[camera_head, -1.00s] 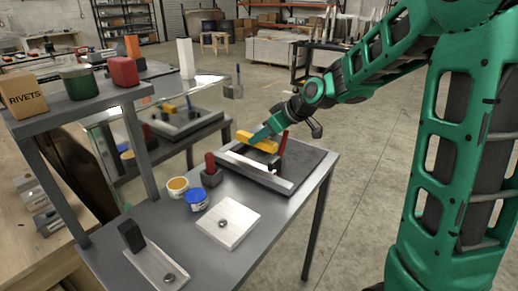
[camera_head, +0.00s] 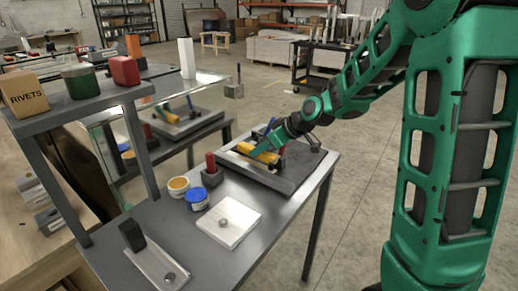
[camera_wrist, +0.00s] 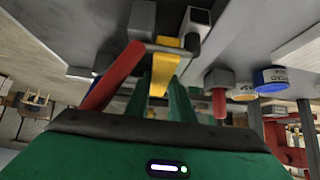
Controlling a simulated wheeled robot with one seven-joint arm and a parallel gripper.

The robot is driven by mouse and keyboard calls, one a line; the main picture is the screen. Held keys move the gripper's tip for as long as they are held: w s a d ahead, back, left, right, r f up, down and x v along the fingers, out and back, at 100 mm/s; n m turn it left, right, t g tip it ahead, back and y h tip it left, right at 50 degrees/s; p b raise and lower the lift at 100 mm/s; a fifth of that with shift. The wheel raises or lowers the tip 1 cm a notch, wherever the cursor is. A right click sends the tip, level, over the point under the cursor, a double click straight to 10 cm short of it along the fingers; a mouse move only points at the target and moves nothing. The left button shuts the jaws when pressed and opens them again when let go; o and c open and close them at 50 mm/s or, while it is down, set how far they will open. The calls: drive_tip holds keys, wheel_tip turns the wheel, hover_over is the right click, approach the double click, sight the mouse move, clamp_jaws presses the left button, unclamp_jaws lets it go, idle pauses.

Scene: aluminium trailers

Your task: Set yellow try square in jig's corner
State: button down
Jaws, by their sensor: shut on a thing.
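The yellow try square (camera_head: 257,152) is between the green fingers of my gripper (camera_head: 262,146), over the dark jig (camera_head: 288,188) with pale metal fences on the table. In the wrist view the yellow part (camera_wrist: 165,68) shows beyond the green fingertips (camera_wrist: 165,95). My gripper is shut on it. A red-handled clamp stands close beside it; its handle (camera_wrist: 112,76) slants at the left of the wrist view. Whether the try square touches the jig's corner or its surface cannot be told; my gripper hides part of it.
A red-handled tool in a dark block (camera_head: 211,170), a yellow tin (camera_head: 178,186), a blue tin (camera_head: 196,200) and a white plate (camera_head: 229,222) stand left of and in front of the jig. A shelf post (camera_head: 139,150) rises at left. A reflective panel stands behind.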

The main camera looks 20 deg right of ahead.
drive_tip(key=shift+f, duration=0.2)
drive_tip(key=c, duration=1.5)
unclamp_jaws()
drive_tip(key=shift+c, duration=0.2)
drive_tip(key=shift+r, duration=0.3)
drive_tip(key=v, duration=1.2)
drive_tip(key=s+d+f+m+g+h, duration=0.1)
drive_tip(key=s+d+m, duration=0.3)
drive_tip(key=s, duration=0.7)
drive_tip(key=s+d+f+m+g+h, duration=0.2)
drive_tip(key=s+d+f+m+g, duration=0.2)
drive_tip(key=s, duration=0.6)
drive_tip(key=s+d+f+m+g+h, duration=0.2)
drive_tip(key=s+d+m, duration=0.2)
drive_tip(key=s, duration=0.7)
drive_tip(key=shift+s+f+m, duration=0.25)
drive_tip(key=shift+s+m, duration=0.1)
drive_tip(key=shift+m, duration=0.45)
drive_tip(key=shift+d, duration=0.15)
